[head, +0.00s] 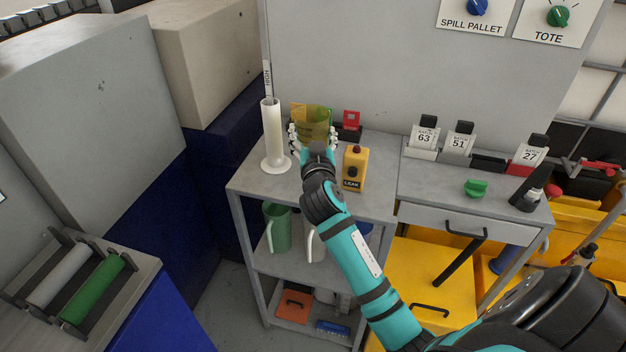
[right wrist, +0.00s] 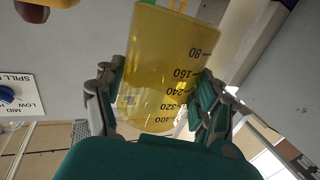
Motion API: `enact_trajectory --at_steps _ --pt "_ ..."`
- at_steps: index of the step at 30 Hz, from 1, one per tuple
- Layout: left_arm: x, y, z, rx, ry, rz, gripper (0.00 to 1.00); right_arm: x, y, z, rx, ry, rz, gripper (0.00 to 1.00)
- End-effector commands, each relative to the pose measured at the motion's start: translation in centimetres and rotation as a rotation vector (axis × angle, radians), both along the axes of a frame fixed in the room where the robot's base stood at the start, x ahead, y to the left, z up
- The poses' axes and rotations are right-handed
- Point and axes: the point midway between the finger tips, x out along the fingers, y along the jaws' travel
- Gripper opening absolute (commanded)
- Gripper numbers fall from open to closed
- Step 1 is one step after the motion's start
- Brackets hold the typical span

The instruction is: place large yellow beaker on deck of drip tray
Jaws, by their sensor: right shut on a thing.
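The large yellow beaker (head: 314,122) is see-through, with black volume marks. In the head view it is at the far end of my right arm, over the back of the grey shelf unit's top. My right gripper (head: 313,138) is shut on it. In the right wrist view the beaker (right wrist: 165,75) sits between the two fingers (right wrist: 158,105), one on each side. I cannot tell whether its base touches the shelf. A yellow platform (head: 425,270) lies low at the right, partly behind my arm; I cannot tell whether it is the drip tray. My left gripper is not in view.
A white measuring cylinder (head: 273,140) stands left of the beaker. A yellow LEAK box (head: 354,168) and a red-topped block (head: 350,125) are to the right. Green and white jugs (head: 277,228) stand on the shelf below. A side table (head: 430,182) holds numbered batch tags.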

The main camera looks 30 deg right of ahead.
Motion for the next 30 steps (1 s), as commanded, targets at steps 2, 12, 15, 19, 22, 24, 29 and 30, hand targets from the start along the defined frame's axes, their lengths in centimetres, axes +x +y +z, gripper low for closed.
enact_trajectory --at_steps 2,12,15,19,22,24,29,30 --pt "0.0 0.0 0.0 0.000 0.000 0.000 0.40 0.3 -0.5 0.1 0.000 0.000 -0.012 0.39" --pt "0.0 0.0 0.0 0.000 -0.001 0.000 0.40 0.3 -0.5 -0.4 -0.002 0.003 -0.015 0.39" --pt "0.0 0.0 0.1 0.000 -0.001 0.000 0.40 0.3 -0.5 -2.1 -0.001 0.006 -0.015 0.39" --pt "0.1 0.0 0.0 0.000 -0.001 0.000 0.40 0.3 -0.5 -4.1 -0.002 0.005 -0.015 0.39" --pt "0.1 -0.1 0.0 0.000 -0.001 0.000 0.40 0.3 -0.5 -4.9 -0.001 0.002 -0.014 0.39" --pt "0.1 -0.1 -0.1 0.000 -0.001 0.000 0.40 0.3 -0.5 -5.7 -0.002 0.003 -0.014 0.39" --pt "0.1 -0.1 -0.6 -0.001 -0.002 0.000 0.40 0.3 -0.5 -8.5 -0.001 0.004 -0.015 0.39" --pt "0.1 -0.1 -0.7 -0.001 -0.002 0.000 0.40 0.3 -0.5 -9.0 0.000 0.004 -0.014 0.39"
